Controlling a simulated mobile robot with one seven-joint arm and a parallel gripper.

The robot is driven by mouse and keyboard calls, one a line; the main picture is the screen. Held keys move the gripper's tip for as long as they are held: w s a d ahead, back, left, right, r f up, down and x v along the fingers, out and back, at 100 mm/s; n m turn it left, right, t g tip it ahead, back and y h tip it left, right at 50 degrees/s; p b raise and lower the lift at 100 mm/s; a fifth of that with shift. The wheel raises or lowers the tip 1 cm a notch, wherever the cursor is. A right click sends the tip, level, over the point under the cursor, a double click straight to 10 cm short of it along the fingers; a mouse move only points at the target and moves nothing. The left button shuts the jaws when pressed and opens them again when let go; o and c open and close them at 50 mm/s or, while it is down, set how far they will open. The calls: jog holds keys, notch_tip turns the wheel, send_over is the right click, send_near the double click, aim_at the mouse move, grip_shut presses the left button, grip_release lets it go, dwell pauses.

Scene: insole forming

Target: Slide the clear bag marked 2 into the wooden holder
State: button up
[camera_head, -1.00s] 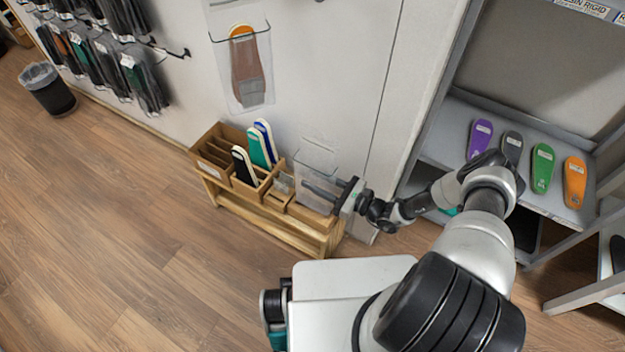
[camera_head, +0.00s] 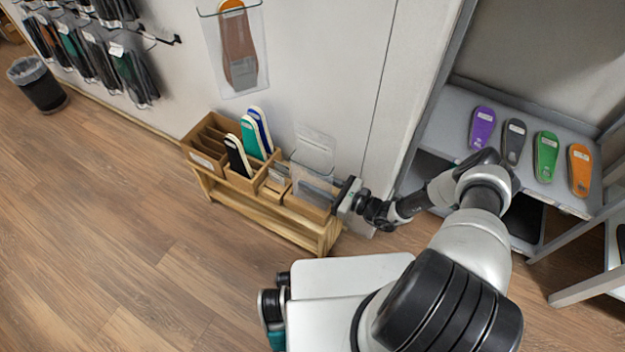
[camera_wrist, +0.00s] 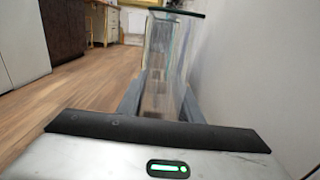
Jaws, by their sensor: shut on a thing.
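My gripper (camera_head: 318,187) is shut on a clear bag (camera_head: 314,152) at the right end of the wooden holder (camera_head: 262,222). The bag stands roughly upright against the wall side, over or in the right part of the holder; I cannot tell how deep it sits. In the wrist view the gripper fingers (camera_wrist: 160,97) reach forward to the clear bag (camera_wrist: 182,55), whose dark top edge shows. No mark 2 is readable. The holder's left compartments hold a black, a green and a blue insole.
A clear pouch with a brown and orange insole (camera_head: 238,50) hangs on the wall. A grey shelf (camera_head: 465,115) with purple, dark, green and orange insoles stands at right. The floor in front is clear.

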jog(key=shift+f, duration=0.1)
jog(key=o, duration=1.1)
jog(key=p+v, duration=0.1)
jog(key=v, duration=1.6)
jog(key=shift+d, duration=0.25)
jog(key=shift+s, duration=0.1)
